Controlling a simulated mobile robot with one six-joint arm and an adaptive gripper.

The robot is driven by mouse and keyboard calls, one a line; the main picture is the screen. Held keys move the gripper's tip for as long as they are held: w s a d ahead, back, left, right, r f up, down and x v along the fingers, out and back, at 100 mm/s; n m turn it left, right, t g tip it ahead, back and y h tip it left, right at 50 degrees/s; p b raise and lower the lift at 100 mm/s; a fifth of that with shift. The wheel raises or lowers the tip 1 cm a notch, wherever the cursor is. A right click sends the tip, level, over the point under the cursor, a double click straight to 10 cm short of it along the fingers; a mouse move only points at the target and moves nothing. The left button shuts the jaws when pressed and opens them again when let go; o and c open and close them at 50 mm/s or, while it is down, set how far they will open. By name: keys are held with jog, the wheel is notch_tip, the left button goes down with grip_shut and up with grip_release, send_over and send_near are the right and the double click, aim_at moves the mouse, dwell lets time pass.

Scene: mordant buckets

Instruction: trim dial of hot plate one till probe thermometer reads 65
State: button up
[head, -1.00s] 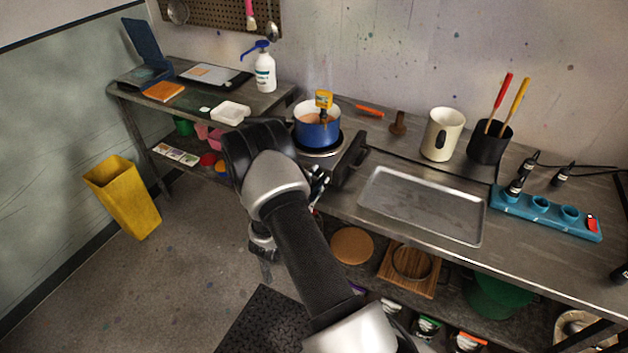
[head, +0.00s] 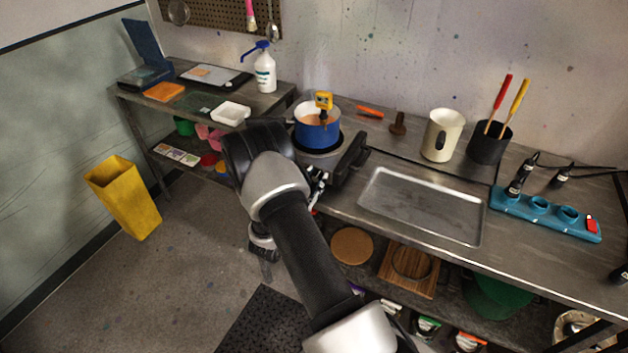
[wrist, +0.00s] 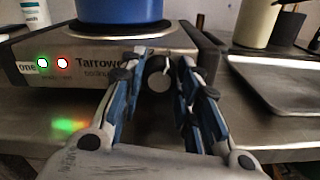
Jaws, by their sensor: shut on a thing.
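Hot plate one (wrist: 50,82) fills the wrist view, with "one" on its front and a green and a red light lit. Its round dark dial (wrist: 158,76) has a pale mark. My gripper (wrist: 158,66) is shut on the dial, with one finger on each side of it. In the head view my gripper (head: 318,178) is mostly hidden by my arm, just in front of the hot plate (head: 318,158). A blue pot (head: 316,134) with orange-brown liquid stands on the plate. The yellow probe thermometer (head: 323,99) stands in it; its reading is too small to make out.
A metal tray (head: 420,205) lies right of the hot plate. Behind it stand a cream jug (head: 442,135) and a black pot of tools (head: 488,145). A blue power strip (head: 545,212) lies further right.

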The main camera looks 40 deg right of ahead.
jog(key=shift+n, duration=0.4)
jog(key=o, duration=0.8)
jog(key=v, duration=1.2)
